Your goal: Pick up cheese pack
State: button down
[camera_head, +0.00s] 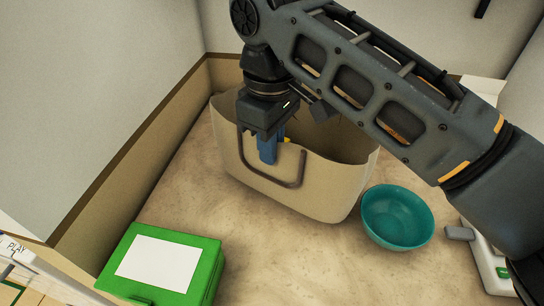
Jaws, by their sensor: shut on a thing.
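My gripper (268,150) points down at the front rim of a beige bag (240,165) with a dark handle (291,184). A narrow blue piece shows at its lower end, in front of the bag's wall and beside the handle. I cannot tell whether this is a fingertip or part of a held thing. A small yellow patch (287,140) shows just right of the blue piece, at the rim. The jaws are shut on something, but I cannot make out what. I cannot identify the cheese pack for certain; my arm hides much of the bag's inside.
A teal bowl (397,216) stands right of the bag. A green box with a white top panel (160,262) is at the front left. A white and grey item (488,262) is at the right edge. A low brown border (140,160) runs along the left. The front middle surface is clear.

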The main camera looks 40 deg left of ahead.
jog(key=shift+f, duration=1.65)
jog(key=c, duration=1.2)
grip_release()
jog(key=shift+f, duration=0.1)
jog(key=shift+c, duration=0.2)
